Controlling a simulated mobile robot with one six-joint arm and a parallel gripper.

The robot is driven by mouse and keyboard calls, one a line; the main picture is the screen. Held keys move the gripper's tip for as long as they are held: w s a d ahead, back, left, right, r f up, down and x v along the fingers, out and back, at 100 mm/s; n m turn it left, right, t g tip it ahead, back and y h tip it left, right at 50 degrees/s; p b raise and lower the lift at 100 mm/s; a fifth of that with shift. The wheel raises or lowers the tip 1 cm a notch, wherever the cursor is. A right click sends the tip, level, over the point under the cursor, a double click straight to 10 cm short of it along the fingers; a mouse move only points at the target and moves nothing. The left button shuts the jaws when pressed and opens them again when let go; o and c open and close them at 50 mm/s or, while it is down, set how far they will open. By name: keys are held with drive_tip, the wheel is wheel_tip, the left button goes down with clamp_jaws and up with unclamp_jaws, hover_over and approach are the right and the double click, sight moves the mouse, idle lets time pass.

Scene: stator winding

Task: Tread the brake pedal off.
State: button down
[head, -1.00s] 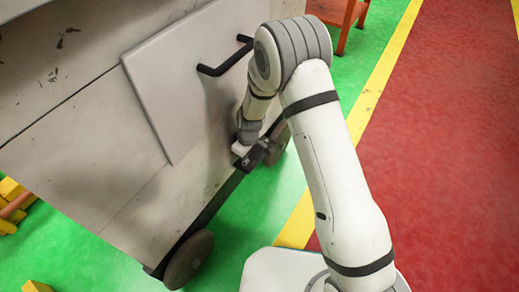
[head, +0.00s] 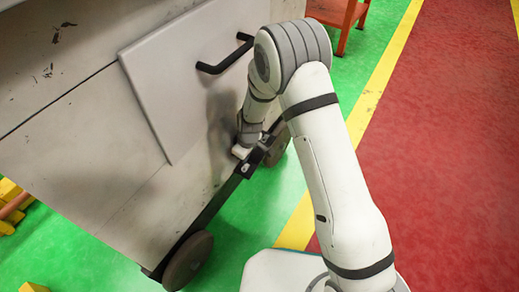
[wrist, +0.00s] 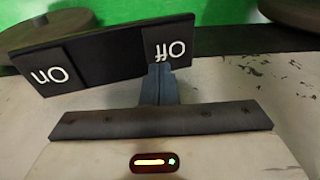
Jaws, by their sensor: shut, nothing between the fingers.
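The brake pedal (wrist: 105,60) is a black plate, seen upside down in the wrist view, with white "On" on its left end and "Off" on its right end. My gripper (wrist: 160,70) is shut and empty. Its fingertips overlap the lower edge of the "Off" end and appear to touch it. In the head view the pedal (head: 247,168) shows as a small dark piece at the cart's lower edge, partly hidden by my wrist. The fingertips cannot be made out there.
The grey cart (head: 90,130) has a panel with a black handle (head: 225,56) and dark wheels (head: 188,262) below. An orange stool (head: 345,18) stands behind. Yellow pieces (head: 12,195) lie at the left. Green floor and a red lane lie open to the right.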

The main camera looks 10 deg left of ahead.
wheel_tip(320, 180, up, 7)
drive_tip(key=p, duration=0.3)
drive_tip(key=shift+p, duration=0.4)
idle(0.4)
